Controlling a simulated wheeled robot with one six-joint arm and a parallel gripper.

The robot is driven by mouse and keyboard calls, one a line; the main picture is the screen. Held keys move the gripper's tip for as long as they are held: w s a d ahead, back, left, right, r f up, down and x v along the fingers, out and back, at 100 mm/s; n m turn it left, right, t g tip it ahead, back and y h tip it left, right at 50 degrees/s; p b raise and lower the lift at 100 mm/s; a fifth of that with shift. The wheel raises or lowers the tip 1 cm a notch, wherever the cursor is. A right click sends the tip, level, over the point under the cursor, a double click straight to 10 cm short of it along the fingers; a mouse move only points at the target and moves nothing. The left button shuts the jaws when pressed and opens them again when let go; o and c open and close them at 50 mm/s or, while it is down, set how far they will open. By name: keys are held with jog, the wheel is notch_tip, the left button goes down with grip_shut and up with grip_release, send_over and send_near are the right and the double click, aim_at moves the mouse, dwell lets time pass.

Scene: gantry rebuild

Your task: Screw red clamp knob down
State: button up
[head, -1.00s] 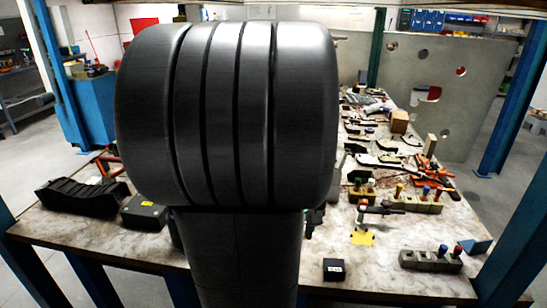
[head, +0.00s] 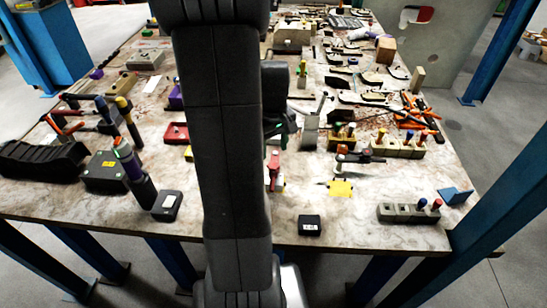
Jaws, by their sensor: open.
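A small upright red piece (head: 273,168) stands on the worktable just right of my dark arm. It may be the red clamp knob, but it is too small to be sure. A second small clamp-like piece with a dark bar and a reddish top (head: 342,150) stands to its right, behind a yellow tag (head: 341,188). My arm crosses the middle of the head view and hides part of the table. A dark part, seemingly my gripper (head: 283,125), shows at the arm's right edge above the red piece. Its fingertips are not clear, and no held object shows.
The worktable (head: 270,232) is crowded. A small black box (head: 310,226) and a grey block with coloured pegs (head: 408,212) lie near its front edge. Dark cases (head: 105,172) and upright handled tools (head: 130,120) stand left. Orange clamps (head: 415,115) lie right. A blue post (head: 500,205) rises at the right.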

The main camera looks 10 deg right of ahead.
aim_at(274, 164)
jog(key=shift+f, duration=2.7)
jog(key=shift+c, duration=0.4)
jog(key=c, duration=0.7)
jog(key=shift+m+b, duration=0.35)
jog(key=shift+m, duration=0.85)
jog(key=shift+c, duration=0.2)
jog(key=shift+m, duration=1)
jog(key=o, duration=0.8)
